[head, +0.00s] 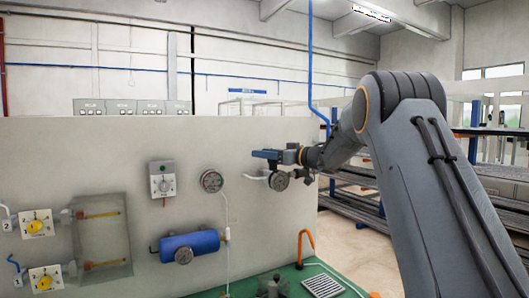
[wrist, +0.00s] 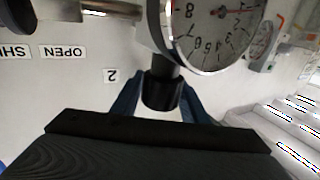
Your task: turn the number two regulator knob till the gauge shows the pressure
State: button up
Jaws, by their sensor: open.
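The number two regulator knob (wrist: 161,94) is a black cylinder on a short dark stem in the wrist view. The pressure gauge (wrist: 215,35) beside it shows upside down and is cut off by the top edge. Its red needle lies near the top edge; I cannot read the exact value. A label "2" (wrist: 110,75) is on the panel left of the knob. My gripper (wrist: 158,102) is open, its blue fingers on either side of the knob. In the head view my gripper (head: 267,155) is just above the small round gauge (head: 279,180), and the knob is hidden.
The grey panel (head: 130,150) also carries another gauge (head: 212,181), a blue cylinder (head: 190,244), a white box with a dial (head: 162,180) and yellow knobs (head: 37,226). A green bench (head: 290,285) stands below.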

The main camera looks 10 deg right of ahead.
jog(key=c, duration=0.8)
jog(key=shift+o, duration=0.2)
jog(key=shift+w+h, duration=0.1)
jog(key=shift+h, duration=0.2)
jog(key=m+t+h+b, duration=0.1)
jog(key=h, duration=0.1)
jog(key=d+m+t+h+b, duration=0.1)
jog(key=m+t+h+b, duration=0.1)
jog(key=w+m+t+h+b, duration=0.1)
jog(key=m+h+b, duration=0.1)
jog(key=shift+d+r, duration=0.15)
jog(key=shift+d+r+m+t+h+b, duration=0.1)
jog(key=shift+m+t+h+b, duration=0.2)
jog(key=shift+h+b, duration=0.35)
jog(key=h+b, duration=0.1)
jog(key=b, duration=0.1)
jog(key=m+h+b, duration=0.1)
jog(key=b, duration=0.1)
jog(key=shift+d+r, duration=0.15)
jog(key=shift+d, duration=0.1)
